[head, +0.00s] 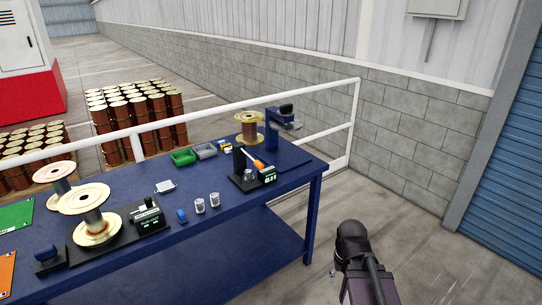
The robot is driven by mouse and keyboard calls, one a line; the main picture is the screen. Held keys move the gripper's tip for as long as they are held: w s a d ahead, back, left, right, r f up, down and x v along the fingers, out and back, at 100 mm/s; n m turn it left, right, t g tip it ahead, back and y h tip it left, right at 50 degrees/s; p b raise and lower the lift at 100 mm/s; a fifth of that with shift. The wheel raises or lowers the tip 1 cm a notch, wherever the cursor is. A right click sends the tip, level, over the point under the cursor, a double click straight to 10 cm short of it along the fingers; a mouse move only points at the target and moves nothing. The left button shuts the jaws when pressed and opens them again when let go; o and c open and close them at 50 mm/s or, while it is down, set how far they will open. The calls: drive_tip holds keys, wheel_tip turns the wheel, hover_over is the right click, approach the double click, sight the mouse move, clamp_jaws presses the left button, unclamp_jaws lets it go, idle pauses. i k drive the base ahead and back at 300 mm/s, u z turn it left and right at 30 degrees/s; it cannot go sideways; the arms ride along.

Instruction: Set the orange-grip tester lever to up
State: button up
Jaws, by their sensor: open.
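The orange-grip tester lever (258,164) is on a small black tester (239,162) near the right end of the blue table. A pale rod slants from the tester's black upright down and right in the picture to the orange grip. A silver cylinder (249,175) stands on the tester's base, and a box with a lit green display (267,176) sits at its right. Part of my dark arm shows at the lower right, beyond the table's end and apart from the tester. My gripper itself does not show.
On the blue table (190,235) stand wire spools (95,222), a second display box (147,215), two small white-and-grey cylinders (214,200), a green bin (183,157) and a blue stand (272,130). A white railing (230,108) runs behind. The floor right of the table is clear.

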sight(256, 164)
drive_tip(key=z, duration=0.05)
drive_tip(key=i, duration=1.15)
drive_tip(key=u, duration=0.25)
